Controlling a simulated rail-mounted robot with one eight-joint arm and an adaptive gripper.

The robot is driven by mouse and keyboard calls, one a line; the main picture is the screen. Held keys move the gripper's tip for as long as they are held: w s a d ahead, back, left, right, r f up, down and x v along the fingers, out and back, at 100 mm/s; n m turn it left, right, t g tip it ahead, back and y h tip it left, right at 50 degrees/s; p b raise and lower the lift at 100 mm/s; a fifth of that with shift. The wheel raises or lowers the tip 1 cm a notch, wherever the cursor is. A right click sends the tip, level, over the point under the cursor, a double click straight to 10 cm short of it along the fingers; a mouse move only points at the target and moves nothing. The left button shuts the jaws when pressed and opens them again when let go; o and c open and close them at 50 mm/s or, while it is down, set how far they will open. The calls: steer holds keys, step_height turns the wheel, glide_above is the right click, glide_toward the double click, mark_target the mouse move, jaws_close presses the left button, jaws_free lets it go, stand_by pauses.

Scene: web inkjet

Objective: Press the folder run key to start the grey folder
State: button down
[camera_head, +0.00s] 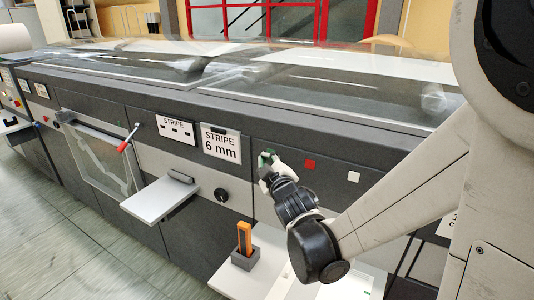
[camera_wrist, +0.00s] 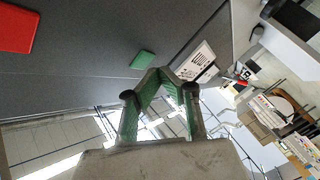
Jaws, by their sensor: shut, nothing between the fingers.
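A green key (camera_head: 271,153) sits on the dark front panel of the long grey machine, partly hidden by my gripper in the head view. A red key (camera_head: 309,164) and a white key (camera_head: 353,177) are to its right. My gripper (camera_head: 266,165) is shut and empty, with its fingertips close in front of the green key. In the wrist view the green key (camera_wrist: 143,60) lies just beyond and left of the closed fingertips (camera_wrist: 160,76). The red key (camera_wrist: 15,28) is at the upper left there. I cannot tell whether the fingertips touch the green key.
A "STRIPE 6 mm" sign (camera_head: 221,145) and a black knob (camera_head: 221,194) are left of the keys. A white shelf (camera_head: 160,198) juts from the front. An orange object stands in a grey holder (camera_head: 245,259) on a white surface below. A red-tipped lever (camera_head: 128,139) sticks out farther left.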

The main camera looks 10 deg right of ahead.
steer(key=shift+w+d, duration=0.3)
steer(key=shift+w+d+b, duration=0.3)
stand_by(1.1)
steer(key=shift+s+a, duration=0.55)
steer(key=shift+s, duration=0.05)
stand_by(0.4)
steer(key=shift+s+a, duration=1.75)
steer(key=shift+s, duration=0.1)
steer(key=shift+d, duration=0.1)
